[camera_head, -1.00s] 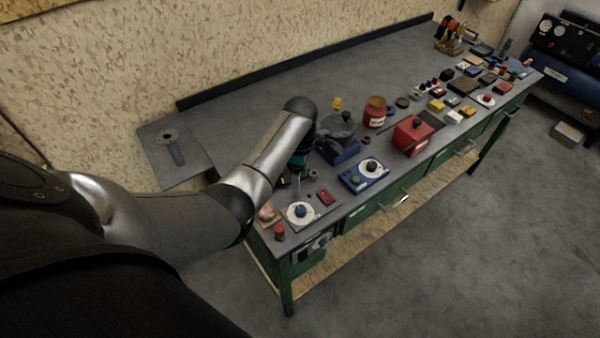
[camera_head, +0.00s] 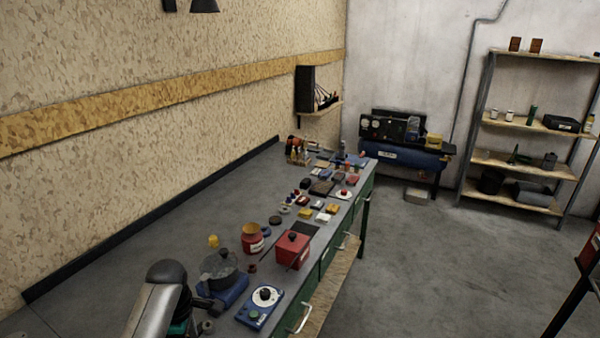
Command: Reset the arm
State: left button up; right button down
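My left arm (camera_head: 155,305) shows at the bottom left of the head view, a silver link with a dark rounded joint, over the near end of the workbench (camera_head: 140,262). A bit of teal shows beside it near the bottom edge. My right arm and gripper are not in view.
On the bench stand a blue-based machine (camera_head: 222,285), a blue box with a white dial (camera_head: 262,305), a red box (camera_head: 292,250), a red can (camera_head: 252,240) and several small parts. Beyond are a blue compressor (camera_head: 405,157) and shelves (camera_head: 530,115).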

pick_arm(q)
jog(key=s+d+r+m+t, duration=0.1)
jog(key=s+d+r+m, duration=0.1)
jog(key=s+d+m, duration=0.4)
jog(key=s+d+r+m+t, duration=0.1)
jog(key=s+d+r+m, duration=0.1)
jog(key=s+m, duration=0.7)
jog(key=s+d+r+m+t, duration=0.1)
jog(key=s+d+r+m, duration=0.15)
jog(key=s+m, duration=0.5)
notch_tip(320, 180, down, 35)
jog(key=s+g+b, duration=0.1)
jog(key=s+b, duration=0.1)
jog(key=b, duration=1)
jog(key=s+f+b, duration=0.4)
jog(key=s+f, duration=0.1)
jog(key=f, duration=0.3)
jog(key=s+a+f+b, duration=0.1)
jog(key=s+f+b, duration=0.2)
jog(key=s+f, duration=0.2)
jog(key=s+a+f+g+b, duration=0.1)
jog(key=s+f+b, duration=0.3)
jog(key=f, duration=0.8)
jog(key=shift+s+b, duration=0.3)
jog(key=shift+s, duration=0.5)
